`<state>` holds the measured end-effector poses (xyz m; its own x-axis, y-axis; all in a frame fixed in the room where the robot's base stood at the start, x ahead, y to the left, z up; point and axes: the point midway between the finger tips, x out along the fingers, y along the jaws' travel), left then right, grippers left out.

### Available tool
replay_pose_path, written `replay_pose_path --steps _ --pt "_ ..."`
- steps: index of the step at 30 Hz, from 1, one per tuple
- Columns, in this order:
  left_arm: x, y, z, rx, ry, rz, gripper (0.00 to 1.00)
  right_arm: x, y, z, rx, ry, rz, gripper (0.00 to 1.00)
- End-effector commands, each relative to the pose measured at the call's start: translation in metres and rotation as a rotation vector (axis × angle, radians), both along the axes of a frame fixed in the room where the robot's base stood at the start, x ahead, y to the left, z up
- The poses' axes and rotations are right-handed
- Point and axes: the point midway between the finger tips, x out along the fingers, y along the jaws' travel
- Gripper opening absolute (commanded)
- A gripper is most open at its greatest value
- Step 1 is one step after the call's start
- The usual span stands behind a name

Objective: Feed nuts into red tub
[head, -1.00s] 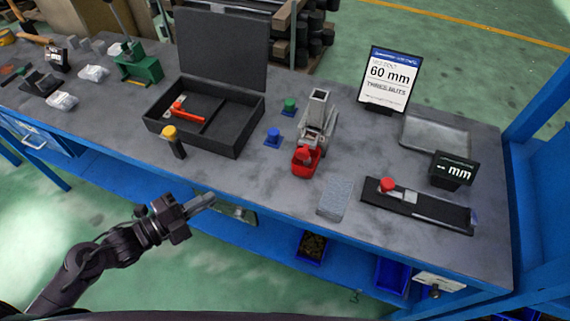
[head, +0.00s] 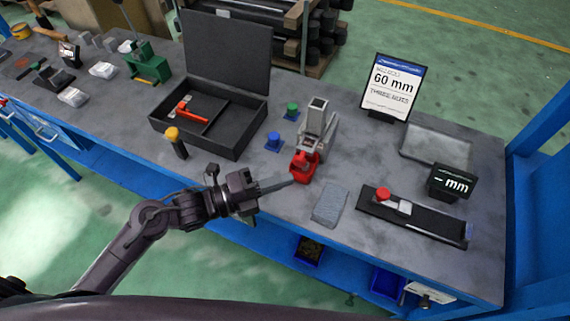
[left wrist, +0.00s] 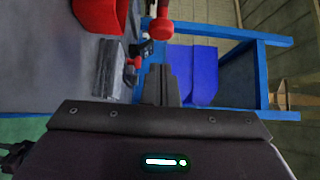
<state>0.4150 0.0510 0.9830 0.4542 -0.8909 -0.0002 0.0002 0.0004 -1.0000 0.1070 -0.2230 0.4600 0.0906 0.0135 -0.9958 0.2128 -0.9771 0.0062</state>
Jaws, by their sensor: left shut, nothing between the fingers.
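A grey upright feeder (head: 317,118) stands mid-bench. The red tub (head: 300,174) sits at its front foot, with another red part (head: 308,156) just above it. The tub's inside is too small to read, and no loose nuts can be made out. My left gripper (head: 291,182) is shut and empty, its fingertips beside the tub's front left; I cannot tell whether they touch. In the left wrist view the shut fingers (left wrist: 160,85) point at a red knob-like part (left wrist: 160,28), with a red body, likely the tub (left wrist: 96,14), upper left. My right gripper is not in view.
A sign (head: 392,87) reads 60 mm, three nuts. Right are a grey tray (head: 436,140), a display (head: 451,183) showing dashes and mm, and a black slide (head: 430,220) with red knob. A grey pad (head: 330,205) lies near. An open black case (head: 225,135) stands left.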

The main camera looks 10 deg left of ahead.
Motion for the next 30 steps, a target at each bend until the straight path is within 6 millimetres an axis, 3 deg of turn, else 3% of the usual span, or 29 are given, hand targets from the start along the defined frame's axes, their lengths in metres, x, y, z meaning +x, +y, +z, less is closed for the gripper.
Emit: replay_pose_path --steps 6,20,30 --pt "0.024 -0.006 0.002 0.0 -0.001 0.002 0.0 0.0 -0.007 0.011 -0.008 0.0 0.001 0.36" --pt "0.028 -0.008 -0.001 0.001 0.0 0.001 0.0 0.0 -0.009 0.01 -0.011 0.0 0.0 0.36" --pt "0.068 -0.021 -0.005 0.001 -0.005 -0.001 0.0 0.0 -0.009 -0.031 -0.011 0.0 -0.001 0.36"
